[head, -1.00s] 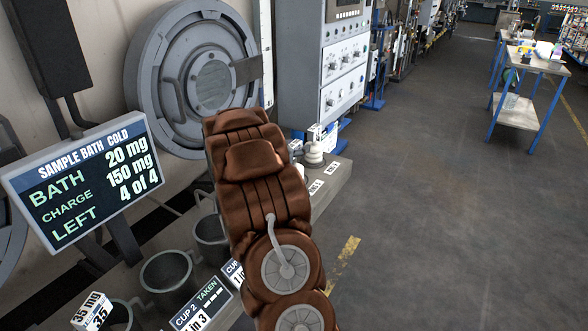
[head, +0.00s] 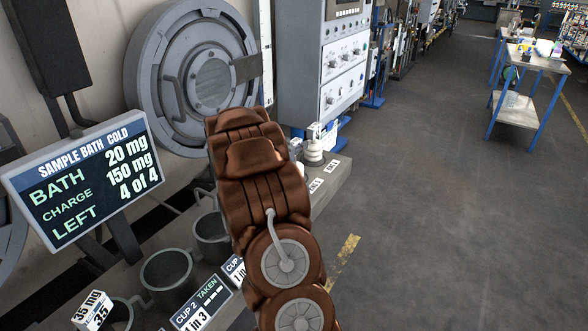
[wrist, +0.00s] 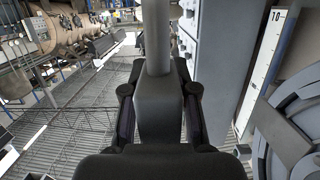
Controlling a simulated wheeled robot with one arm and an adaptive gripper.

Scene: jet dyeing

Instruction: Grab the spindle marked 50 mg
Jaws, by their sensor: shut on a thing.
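In the wrist view my gripper (wrist: 158,108) is shut on a grey thing with a rod-like top (wrist: 157,40), which rises between the two dark fingers. No marking shows on it, so I cannot tell whether it is the 50 mg spindle. In the head view my brown arm hides the gripper. A pale spindle-like piece (head: 313,154) with a white label on top stands on the ledge just right of my arm. Its label is too small to read. A block marked 35 mg (head: 92,310) is at the lower left.
A screen (head: 85,180) reads bath 20 mg, charge 150 mg, left 4 of 4. A round grey hatch (head: 205,80) is behind. The floor at right is clear up to a blue-legged table (head: 518,110).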

